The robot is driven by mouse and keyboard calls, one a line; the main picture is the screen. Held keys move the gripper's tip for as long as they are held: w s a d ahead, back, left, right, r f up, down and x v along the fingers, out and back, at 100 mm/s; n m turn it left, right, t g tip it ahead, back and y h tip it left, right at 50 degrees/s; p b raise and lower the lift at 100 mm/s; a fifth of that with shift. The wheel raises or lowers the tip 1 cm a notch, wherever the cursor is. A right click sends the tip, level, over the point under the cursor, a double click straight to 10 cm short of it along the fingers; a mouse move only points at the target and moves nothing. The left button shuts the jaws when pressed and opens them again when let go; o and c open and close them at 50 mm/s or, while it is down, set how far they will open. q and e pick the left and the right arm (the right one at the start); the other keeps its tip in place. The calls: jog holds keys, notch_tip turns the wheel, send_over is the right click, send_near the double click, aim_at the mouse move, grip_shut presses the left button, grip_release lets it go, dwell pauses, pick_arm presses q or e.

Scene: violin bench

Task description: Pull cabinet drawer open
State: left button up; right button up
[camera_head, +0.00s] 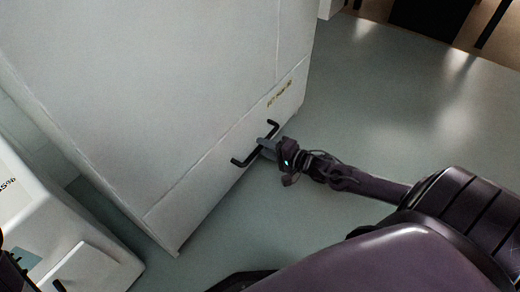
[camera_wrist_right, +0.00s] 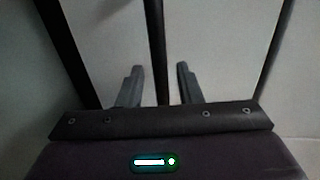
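The white cabinet (camera_head: 140,80) stands at the upper left in the head view. Its bottom drawer front (camera_head: 190,196) appears flush with the panel above. A black bar handle (camera_head: 244,161) is fixed across the drawer front. My right gripper (camera_head: 266,147) is at the handle. In the right wrist view, the black handle bar (camera_wrist_right: 157,50) runs between the two grey fingers of my right gripper (camera_wrist_right: 158,85). A gap shows on each side of the bar, so the fingers are open around it. A dark part at the lower left edge may be my left gripper, cut off by the frame.
A second white unit (camera_head: 85,262) stands at the lower left, close to the cabinet. The grey-green floor (camera_head: 390,110) is clear to the right of the cabinet. A dark object (camera_head: 432,14) stands at the far upper right.

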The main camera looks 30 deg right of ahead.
jog(key=shift+b+x, duration=0.3)
jog(key=shift+x, duration=0.7)
jog(key=shift+c, duration=0.4)
grip_shut()
